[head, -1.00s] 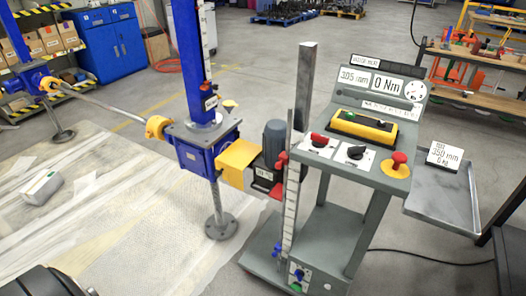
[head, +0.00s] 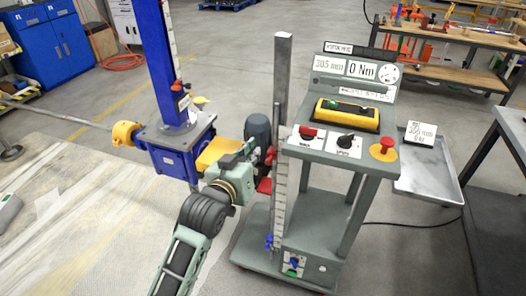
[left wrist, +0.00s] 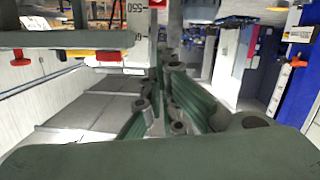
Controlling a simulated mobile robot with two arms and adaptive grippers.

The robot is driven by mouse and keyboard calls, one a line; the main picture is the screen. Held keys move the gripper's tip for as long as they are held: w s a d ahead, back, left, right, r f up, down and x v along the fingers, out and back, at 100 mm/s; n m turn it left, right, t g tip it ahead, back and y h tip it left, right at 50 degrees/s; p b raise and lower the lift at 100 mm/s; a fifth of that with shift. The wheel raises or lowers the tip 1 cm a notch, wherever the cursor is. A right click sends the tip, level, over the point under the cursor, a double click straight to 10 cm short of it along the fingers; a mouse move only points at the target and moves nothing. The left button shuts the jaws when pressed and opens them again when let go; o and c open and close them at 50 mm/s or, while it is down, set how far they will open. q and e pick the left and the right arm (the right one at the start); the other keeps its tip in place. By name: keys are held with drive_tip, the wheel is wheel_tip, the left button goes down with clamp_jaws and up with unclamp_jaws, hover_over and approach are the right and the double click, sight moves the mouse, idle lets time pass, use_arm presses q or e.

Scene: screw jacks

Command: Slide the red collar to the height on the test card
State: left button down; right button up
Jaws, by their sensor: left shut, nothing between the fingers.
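The red collar (head: 270,155) sits on the upright white scale (head: 280,200) at the left of the grey test stand. The test card (head: 422,135) on the side tray reads 350 mm, 0 kg. My left gripper (head: 249,148) is shut and empty, just left of the collar and in front of the motor; whether it touches the collar cannot be told. In the left wrist view, the fingers (left wrist: 172,70) point at the scale (left wrist: 134,40), whose printed figures appear upside down, with a red part (left wrist: 108,56) beside it. My right gripper is not in view.
The stand's display (head: 328,66) reads 305 mm, beside 0 Nm. A blue screw jack (head: 180,150) with a yellow guard and dark motor (head: 257,130) stands close by my left arm.

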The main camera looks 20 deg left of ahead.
use_arm(q)
drive_tip(key=w+d+f+p, duration=0.1)
drive_tip(key=w+f, duration=0.4)
drive_tip(key=w, duration=0.2)
drive_tip(key=shift+w+f, duration=0.2)
drive_tip(key=shift+w, duration=0.05)
wheel_tip(320, 180, down, 17)
drive_tip(key=b, duration=0.9)
